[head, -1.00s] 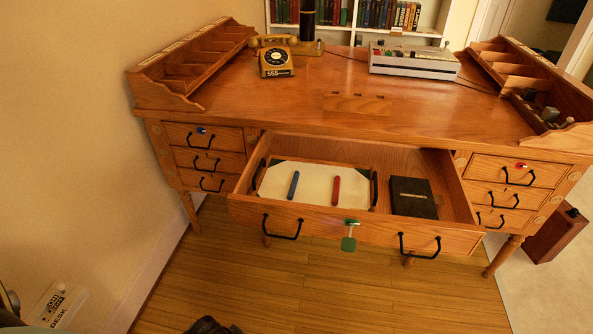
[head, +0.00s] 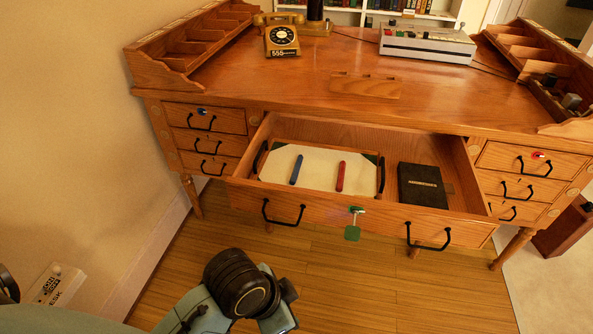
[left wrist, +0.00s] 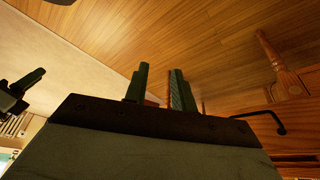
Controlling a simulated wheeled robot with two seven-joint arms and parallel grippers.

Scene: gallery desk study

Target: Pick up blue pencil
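The blue pencil (head: 296,169), a thick blue stick, lies on a pale sheet in a tray (head: 383,178) inside the open middle drawer (head: 370,208) of the desk. Nothing covers it in the head view. My left gripper (left wrist: 158,88) shows in the left wrist view with its two dark fingers apart and nothing between them. The blue pencil is not seen in that view. In the head view my arm shows at the bottom, in front of the drawer, but no fingers show. Dark green prongs at the left of the left wrist view may be my right gripper; its state is unclear.
A red pencil (head: 340,176) lies right of the blue one. A black book (head: 422,186) is in the drawer's right part. A green-tagged key (head: 353,226) hangs at the drawer front between two black handles. A wall (head: 70,130) stands left. Floor (head: 350,285) before the drawer is clear.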

